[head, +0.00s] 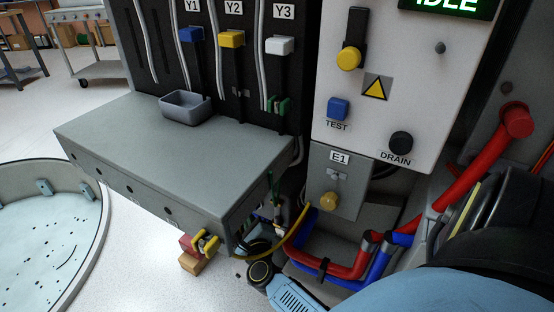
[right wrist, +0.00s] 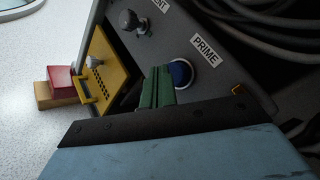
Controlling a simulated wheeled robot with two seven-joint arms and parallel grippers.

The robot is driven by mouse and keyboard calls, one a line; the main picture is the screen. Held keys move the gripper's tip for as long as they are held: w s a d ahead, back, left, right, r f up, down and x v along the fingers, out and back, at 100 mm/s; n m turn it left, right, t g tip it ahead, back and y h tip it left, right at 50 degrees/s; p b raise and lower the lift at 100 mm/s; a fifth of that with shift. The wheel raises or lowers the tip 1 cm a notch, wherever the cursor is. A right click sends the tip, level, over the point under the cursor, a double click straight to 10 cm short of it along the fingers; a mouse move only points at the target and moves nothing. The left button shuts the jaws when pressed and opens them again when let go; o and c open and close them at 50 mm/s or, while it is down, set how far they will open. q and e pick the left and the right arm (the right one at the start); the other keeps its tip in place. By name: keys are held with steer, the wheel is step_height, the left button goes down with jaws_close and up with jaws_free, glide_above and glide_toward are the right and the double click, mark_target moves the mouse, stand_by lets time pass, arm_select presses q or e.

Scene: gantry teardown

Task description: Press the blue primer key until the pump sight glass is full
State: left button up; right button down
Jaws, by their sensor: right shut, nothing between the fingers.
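The blue primer key (right wrist: 181,73) is a round button on a dark grey panel beside a PRIME label (right wrist: 205,50), in the right wrist view. My right gripper (right wrist: 159,72) has green fingers that are shut with nothing between them. Its fingertips are at the left edge of the key; I cannot tell whether they touch it. The fingers hide part of the panel. I cannot make out the pump sight glass in either view. My left gripper is not in view.
A yellow perforated plate (right wrist: 98,68) and a metal knob (right wrist: 131,22) are left of the key. A red block (right wrist: 61,84) lies beyond. The grey bench top (head: 170,148) is mostly clear.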

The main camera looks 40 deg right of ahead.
steer(key=shift+w+d, duration=0.25)
steer(key=shift+d, duration=0.5)
stand_by(0.6)
steer(key=shift+s+a, duration=0.1)
steer(key=shift+a, duration=0.05)
steer(key=shift+s+a, duration=0.15)
steer(key=shift+a, duration=0.35)
steer(key=shift+s+a, duration=0.15)
steer(key=shift+a, duration=0.35)
steer(key=shift+a, duration=0.1)
steer(key=shift+s+a, duration=0.3)
steer(key=shift+a, duration=0.65)
steer(key=shift+s+a, duration=0.3)
steer(key=shift+a, duration=0.6)
steer(key=shift+s+a, duration=0.3)
steer(key=shift+a, duration=0.65)
